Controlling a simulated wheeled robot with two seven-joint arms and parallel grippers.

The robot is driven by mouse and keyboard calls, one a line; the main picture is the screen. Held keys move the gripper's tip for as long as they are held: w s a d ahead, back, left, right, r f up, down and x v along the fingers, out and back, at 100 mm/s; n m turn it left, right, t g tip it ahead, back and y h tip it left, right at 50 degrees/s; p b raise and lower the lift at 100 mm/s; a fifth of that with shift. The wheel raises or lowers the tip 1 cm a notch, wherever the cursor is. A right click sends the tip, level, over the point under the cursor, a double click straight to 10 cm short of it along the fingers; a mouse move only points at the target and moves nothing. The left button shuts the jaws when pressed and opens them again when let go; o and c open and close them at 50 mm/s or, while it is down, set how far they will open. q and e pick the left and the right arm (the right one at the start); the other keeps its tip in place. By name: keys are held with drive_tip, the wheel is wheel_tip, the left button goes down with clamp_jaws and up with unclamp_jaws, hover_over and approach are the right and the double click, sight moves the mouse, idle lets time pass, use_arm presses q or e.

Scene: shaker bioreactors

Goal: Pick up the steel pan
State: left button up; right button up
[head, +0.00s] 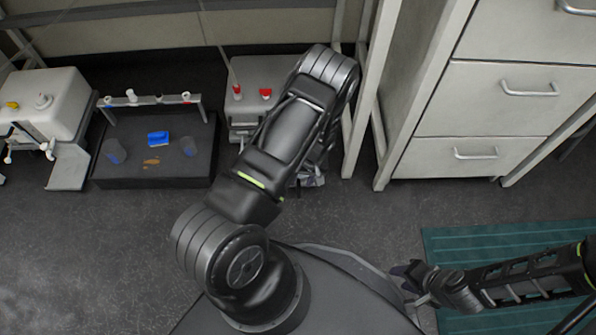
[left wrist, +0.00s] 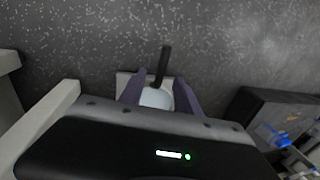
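The steel pan (left wrist: 156,98) shows in the left wrist view as a pale, round shape with a dark handle (left wrist: 164,64) pointing up the picture. It lies over a light, flat-edged thing (left wrist: 122,82). My left gripper (left wrist: 160,88) is open, with its two purple fingers apart on either side of the pan. I cannot tell whether they touch it. In the head view my left arm hides the pan and most of that gripper. My right gripper (head: 408,276) is low at the right in the head view, away from the pan; its opening is unclear.
A dark tray unit (head: 160,178) with a blue block (head: 158,138) stands at the left. A grey box with red caps (head: 252,98) is behind my left arm. White drawers (head: 490,100) stand at the right.

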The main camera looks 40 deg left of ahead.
use_arm(q)
drive_tip(key=shift+s+a+f+b, duration=0.15)
drive_tip(key=shift+f+b, duration=0.25)
drive_tip(key=shift+f, duration=0.85)
drive_tip(key=f+b, duration=0.2)
drive_tip(key=f, duration=0.1)
drive_tip(key=s+f, duration=0.1)
drive_tip(key=f, duration=0.1)
drive_tip(key=shift+a+b, duration=0.35)
drive_tip(key=shift+b, duration=0.05)
drive_tip(key=shift+w, duration=0.1)
drive_tip(key=shift+c, duration=0.6)
clamp_jaws()
